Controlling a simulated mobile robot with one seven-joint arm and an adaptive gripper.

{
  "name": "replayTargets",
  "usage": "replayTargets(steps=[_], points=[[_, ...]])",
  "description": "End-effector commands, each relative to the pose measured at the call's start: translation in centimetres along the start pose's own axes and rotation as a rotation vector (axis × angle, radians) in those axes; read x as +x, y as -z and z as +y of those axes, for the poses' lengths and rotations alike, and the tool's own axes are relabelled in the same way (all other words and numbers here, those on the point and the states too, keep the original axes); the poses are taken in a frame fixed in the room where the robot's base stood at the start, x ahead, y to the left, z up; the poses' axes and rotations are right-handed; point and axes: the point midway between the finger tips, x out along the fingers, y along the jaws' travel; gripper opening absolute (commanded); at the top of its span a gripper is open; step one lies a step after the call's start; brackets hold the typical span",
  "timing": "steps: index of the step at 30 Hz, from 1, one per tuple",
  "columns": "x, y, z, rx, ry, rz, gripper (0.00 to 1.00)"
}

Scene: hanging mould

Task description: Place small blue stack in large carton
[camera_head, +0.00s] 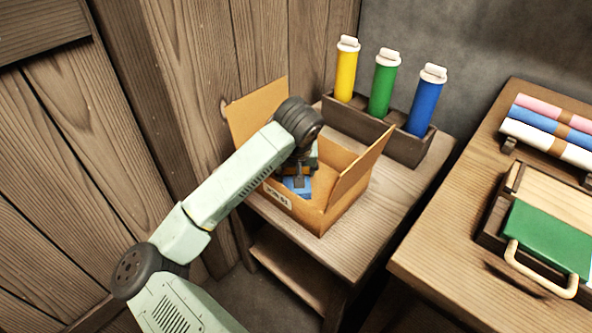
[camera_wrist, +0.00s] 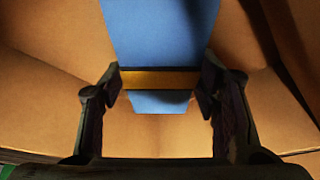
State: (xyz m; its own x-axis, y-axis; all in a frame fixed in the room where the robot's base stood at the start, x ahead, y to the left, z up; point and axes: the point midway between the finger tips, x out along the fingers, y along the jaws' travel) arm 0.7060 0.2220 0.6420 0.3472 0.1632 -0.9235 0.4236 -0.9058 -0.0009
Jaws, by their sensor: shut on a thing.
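The small blue stack (camera_wrist: 160,30) has a tan band around it and shows between my fingers in the wrist view. My gripper (camera_wrist: 160,82) is shut on it at the band. In the head view the blue stack (camera_head: 297,186) is inside the large carton (camera_head: 330,213), below the rim. The carton is open, with flaps raised at the left and right. Cardboard walls and floor surround the stack in the wrist view. My arm hides the back of the carton and most of my gripper in the head view. I cannot tell whether the stack touches the carton floor.
The carton stands on a wooden side table (camera_head: 400,205). Behind it a wooden rack (camera_head: 365,123) holds yellow, green and blue tubes. At the right another table (camera_head: 455,225) carries banded rolls (camera_head: 550,130) and a green handled item (camera_head: 545,240). A wooden wall is close at the left.

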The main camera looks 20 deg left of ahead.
Motion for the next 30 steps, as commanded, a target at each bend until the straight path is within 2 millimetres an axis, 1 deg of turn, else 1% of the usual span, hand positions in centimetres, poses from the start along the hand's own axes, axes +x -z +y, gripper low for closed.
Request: replayTargets(steps=[2, 3, 11, 20, 25, 29, 30], points=[[0.3, -0.1, 0.0, 0.0, 0.001, 0.001, 0.22], [0.2, -0.1, 0.0, 0.0, 0.001, 0.0, 0.58], [0.1, -0.1, 0.0, -0.001, 0.0, 0.0, 0.75], [0.1, -0.1, 0.0, -0.001, 0.0, 0.0, 0.76], [-0.7, 0.2, 0.0, -0.001, 0.0, 0.001, 0.76], [-3.0, 0.2, -0.1, 0.002, 0.003, 0.005, 0.76], [-4.0, 0.2, -0.1, 0.002, 0.004, 0.006, 0.76]])
